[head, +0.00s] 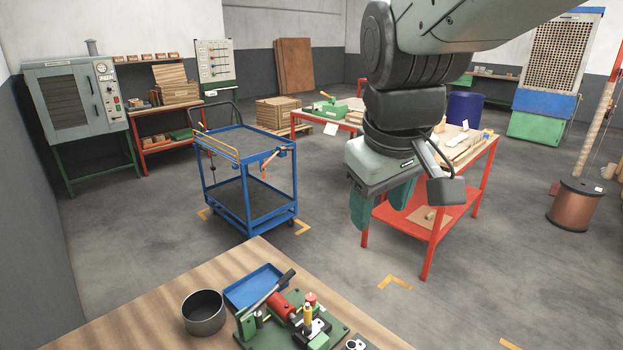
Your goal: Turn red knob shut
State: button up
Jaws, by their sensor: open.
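A small red knob (310,298) stands on a green-based bench device (330,331) at the bottom of the head view, on a wooden bench top. Next to it is a yellow upright part (308,315). A larger red cylinder (281,307) lies to its left, with a dark lever (268,292) running up beside it. My gripper (381,206) hangs above and to the right of the device in the picture. Its two green fingers are apart and nothing shows between them. It is clear of the knob. The picture's lower edge cuts off part of the device.
A dark round pot (204,313) and a blue tray (255,287) stand left of and behind the device. The bench top (130,322) is bare at its left. A blue cart (248,222) and a red table (428,214) stand on the floor beyond.

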jog(key=w+a+f+n+g, duration=0.1)
jog(key=w+a+f+n, duration=0.15)
jog(key=w+f, duration=0.3)
jog(key=w+a+f+n+g, duration=0.1)
jog(key=w+a+f+n, duration=0.15)
jog(key=w+f, duration=0.35)
jog(key=n+g, duration=0.2)
jog(key=n, duration=0.4)
send_near(310, 297)
notch_tip(310, 297, down, 9)
jog(key=shift+d+r, duration=0.1)
jog(key=shift+r, duration=0.05)
jog(key=shift+c, duration=0.5)
grip_shut()
